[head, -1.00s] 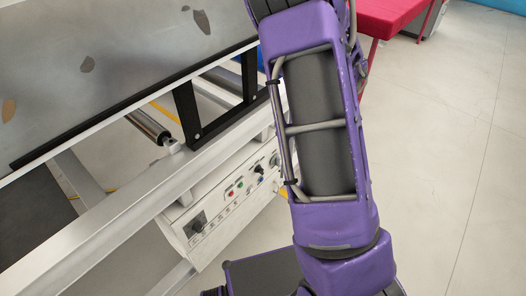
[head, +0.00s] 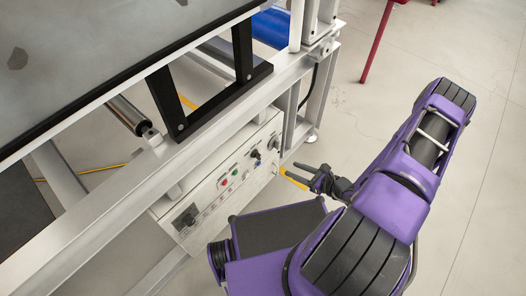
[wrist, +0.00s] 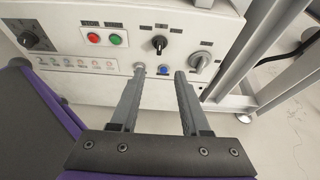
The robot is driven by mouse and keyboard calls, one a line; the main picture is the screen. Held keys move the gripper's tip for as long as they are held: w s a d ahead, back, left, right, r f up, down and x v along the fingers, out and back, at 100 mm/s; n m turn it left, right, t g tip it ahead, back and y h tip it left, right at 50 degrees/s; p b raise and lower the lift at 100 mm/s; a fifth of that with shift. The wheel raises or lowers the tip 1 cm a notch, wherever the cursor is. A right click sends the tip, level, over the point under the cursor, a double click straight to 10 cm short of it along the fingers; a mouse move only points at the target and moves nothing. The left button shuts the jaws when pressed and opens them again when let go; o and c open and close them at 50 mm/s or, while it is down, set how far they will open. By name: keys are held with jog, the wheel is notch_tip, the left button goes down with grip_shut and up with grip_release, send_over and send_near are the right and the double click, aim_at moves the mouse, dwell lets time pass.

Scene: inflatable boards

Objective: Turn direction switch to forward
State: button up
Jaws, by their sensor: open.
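The white control panel (head: 206,200) is on the front of the metal frame. In the wrist view it carries a black selector switch (wrist: 159,43) with its pointer roughly upright, and a larger grey rotary switch (wrist: 200,62) to its right. The labels are too small to read, so I cannot tell which is the direction switch. My gripper (head: 309,176) is open and empty, to the right of the panel. In the wrist view my gripper (wrist: 160,72) has its fingertips apart, below the black switch and to the left of the grey one.
A red button (wrist: 94,38), a green button (wrist: 115,39) and a blue button (wrist: 163,70) are on the panel. A black dial (wrist: 32,38) is at its left. A metal frame leg (wrist: 250,50) stands right of the panel.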

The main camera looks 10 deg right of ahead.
aim_at(260, 156)
jog(key=b+x, duration=0.2)
jog(key=x, duration=1.5)
jog(key=shift+f, duration=0.1)
grip_shut()
